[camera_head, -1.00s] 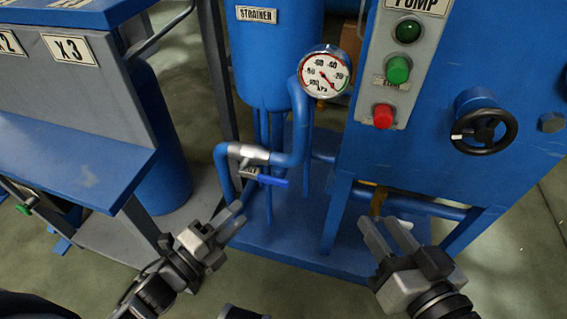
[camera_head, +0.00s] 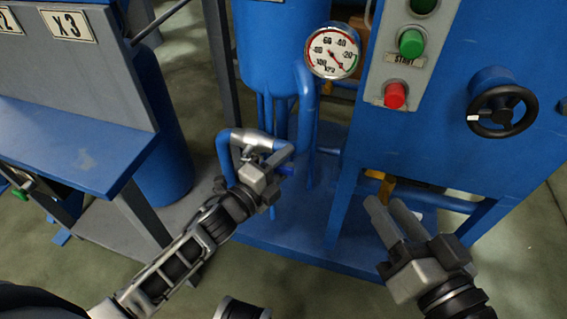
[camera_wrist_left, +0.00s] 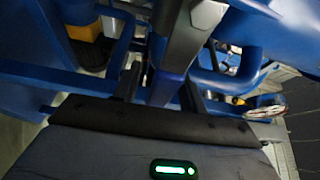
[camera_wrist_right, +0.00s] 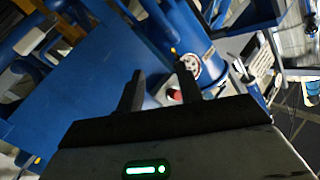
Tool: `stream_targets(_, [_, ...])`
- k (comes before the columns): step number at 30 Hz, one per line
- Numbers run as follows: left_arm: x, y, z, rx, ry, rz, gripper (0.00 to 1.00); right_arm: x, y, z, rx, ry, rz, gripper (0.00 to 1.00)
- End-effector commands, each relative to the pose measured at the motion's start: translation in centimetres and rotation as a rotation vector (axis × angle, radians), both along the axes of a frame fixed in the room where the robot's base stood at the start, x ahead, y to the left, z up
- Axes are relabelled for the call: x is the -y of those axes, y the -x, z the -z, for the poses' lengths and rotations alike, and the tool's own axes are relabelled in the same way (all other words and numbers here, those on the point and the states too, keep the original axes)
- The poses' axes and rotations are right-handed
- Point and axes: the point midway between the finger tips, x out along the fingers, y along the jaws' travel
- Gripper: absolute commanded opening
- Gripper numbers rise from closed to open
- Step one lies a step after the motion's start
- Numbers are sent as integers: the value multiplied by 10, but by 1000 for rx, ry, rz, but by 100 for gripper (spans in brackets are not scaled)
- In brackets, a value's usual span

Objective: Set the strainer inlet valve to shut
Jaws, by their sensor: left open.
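The strainer inlet valve (camera_head: 252,140) is a silver fitting on the blue pipe below the strainer tank (camera_head: 268,50). Its lever has a blue grip, whose end (camera_head: 287,169) shows just past my left gripper (camera_head: 271,160). My left gripper is open at the lever and hides most of it. In the left wrist view, a grey and blue bar (camera_wrist_left: 172,75), apparently the lever, lies between the two open fingers. Whether they touch it I cannot tell. My right gripper (camera_head: 389,213) is open and empty, in front of the pump cabinet; its spread fingers also show in the right wrist view (camera_wrist_right: 160,88).
A pressure gauge (camera_head: 332,51) stands above and right of the valve. The pump cabinet (camera_head: 430,130) has a green button, a red button (camera_head: 395,95) and a black handwheel (camera_head: 502,111). A blue-topped bench (camera_head: 70,140) stands at the left.

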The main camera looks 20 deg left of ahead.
Motion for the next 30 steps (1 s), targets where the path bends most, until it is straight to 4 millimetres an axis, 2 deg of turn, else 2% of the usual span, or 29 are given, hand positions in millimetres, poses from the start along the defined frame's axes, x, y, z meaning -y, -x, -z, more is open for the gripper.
stream_targets(4, [0,0,0,0,1,0,42,0,0,-3,7,-3,1,36])
stream_targets(5, [0,0,0,0,1,0,36,0,0,-3,7,-3,1,36])
stream_targets(6, [0,0,0,0,1,0,25,0,0,-3,7,-3,1,36])
stream_targets(9, [0,0,0,0,1,0,0,0,0,-3,6,-3,0,36])
stream_targets(20, [0,1,-4,-1,39,1,0,0,-1,0,0,6,1,36])
stream_targets(30, [-3,1,-23,-11,259,0,0,1,-2,-1,-3,48,7,36])
